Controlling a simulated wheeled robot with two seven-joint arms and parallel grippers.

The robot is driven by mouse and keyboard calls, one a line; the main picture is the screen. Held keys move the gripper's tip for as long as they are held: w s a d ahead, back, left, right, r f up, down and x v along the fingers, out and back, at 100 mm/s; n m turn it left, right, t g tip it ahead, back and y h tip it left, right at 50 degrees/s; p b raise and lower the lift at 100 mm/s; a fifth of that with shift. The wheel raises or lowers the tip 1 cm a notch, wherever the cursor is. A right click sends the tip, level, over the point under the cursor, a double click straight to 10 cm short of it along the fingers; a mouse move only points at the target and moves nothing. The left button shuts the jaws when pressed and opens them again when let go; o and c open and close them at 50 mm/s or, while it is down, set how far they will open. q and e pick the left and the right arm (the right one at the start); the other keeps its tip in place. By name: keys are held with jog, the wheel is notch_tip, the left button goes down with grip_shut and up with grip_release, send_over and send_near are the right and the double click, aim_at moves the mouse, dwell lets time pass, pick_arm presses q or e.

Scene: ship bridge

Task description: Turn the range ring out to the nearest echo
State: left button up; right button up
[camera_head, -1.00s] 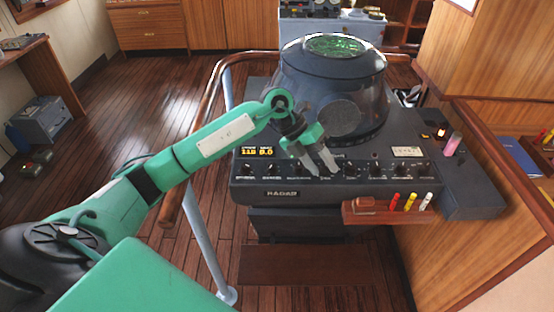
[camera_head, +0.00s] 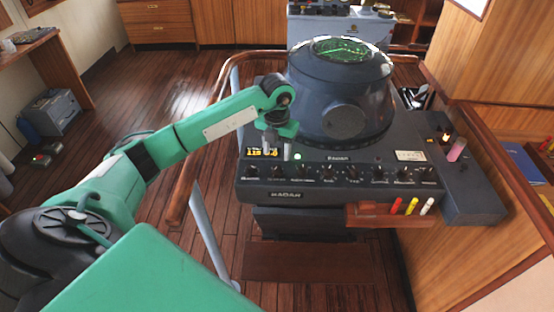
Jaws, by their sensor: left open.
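The dark radar console (camera_head: 287,195) stands in the middle, with a row of several black knobs (camera_head: 328,173) along its sloping front. Its round display (camera_head: 342,49) on top of the hood glows green; the range ring and echoes are too small to make out. A yellow readout (camera_head: 263,152) at the panel's left is partly hidden behind my gripper. My left gripper (camera_head: 277,155) points down, open and empty, over the left part of the panel above the knobs. Whether it touches the panel I cannot tell. My right gripper is not in view.
A wooden handrail (camera_head: 213,115) curves around the console's left side. A small tray (camera_head: 360,216) with red, yellow and white markers (camera_head: 411,206) juts from the front edge. A pink-topped cylinder (camera_head: 456,150) stands on the right wing.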

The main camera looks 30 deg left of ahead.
aim_at(277, 166)
pick_arm(q)
notch_tip(277, 166, down, 5)
jog(key=shift+f+p, duration=0.15)
jog(key=shift+p, duration=0.7)
jog(key=shift+f, duration=0.45)
jog(key=shift+c, duration=0.5)
